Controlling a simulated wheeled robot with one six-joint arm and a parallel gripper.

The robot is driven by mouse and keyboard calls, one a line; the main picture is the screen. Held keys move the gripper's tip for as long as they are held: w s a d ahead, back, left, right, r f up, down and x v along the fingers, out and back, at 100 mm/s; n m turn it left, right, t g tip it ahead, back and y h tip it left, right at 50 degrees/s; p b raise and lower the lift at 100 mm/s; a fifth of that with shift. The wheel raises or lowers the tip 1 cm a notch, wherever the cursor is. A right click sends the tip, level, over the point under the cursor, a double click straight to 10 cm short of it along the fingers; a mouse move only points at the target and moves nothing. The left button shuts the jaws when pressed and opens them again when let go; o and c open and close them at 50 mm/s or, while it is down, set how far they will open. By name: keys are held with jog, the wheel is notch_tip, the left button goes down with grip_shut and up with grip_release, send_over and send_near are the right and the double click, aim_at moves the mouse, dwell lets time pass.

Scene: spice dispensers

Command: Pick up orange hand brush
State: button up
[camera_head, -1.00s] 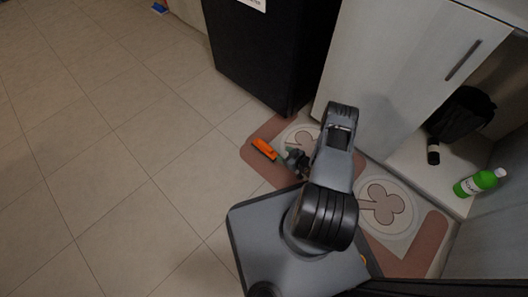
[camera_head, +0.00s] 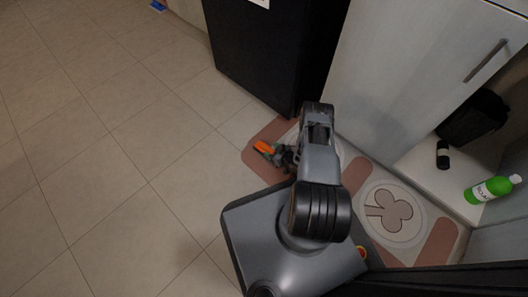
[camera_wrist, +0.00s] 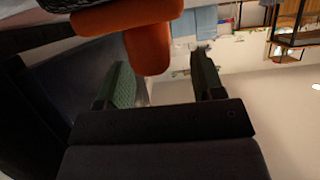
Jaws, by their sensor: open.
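The orange hand brush (camera_head: 264,147) lies at the left edge of the pink and cream mat, in front of the black cabinet, in the head view. My gripper (camera_head: 272,157) is low at the brush, and its fingers cover part of it. In the wrist view, the orange brush (camera_wrist: 130,15) fills the upper left, with a rounded end reaching down toward the gap of my gripper (camera_wrist: 164,78). The two green-padded fingers are apart. I cannot tell whether either finger touches the brush.
A black cabinet (camera_head: 258,60) and a pale cabinet (camera_head: 415,70) stand just behind the mat (camera_head: 437,243). A green bottle (camera_head: 488,189) and a dark cylinder (camera_head: 442,154) stand at the right. The tiled floor (camera_head: 100,150) at the left is clear.

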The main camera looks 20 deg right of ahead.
jog(key=shift+w+a+f, duration=0.15)
jog(key=shift+w+f, duration=0.15)
jog(key=shift+w, duration=0.4)
jog(key=c, duration=0.4)
grip_shut()
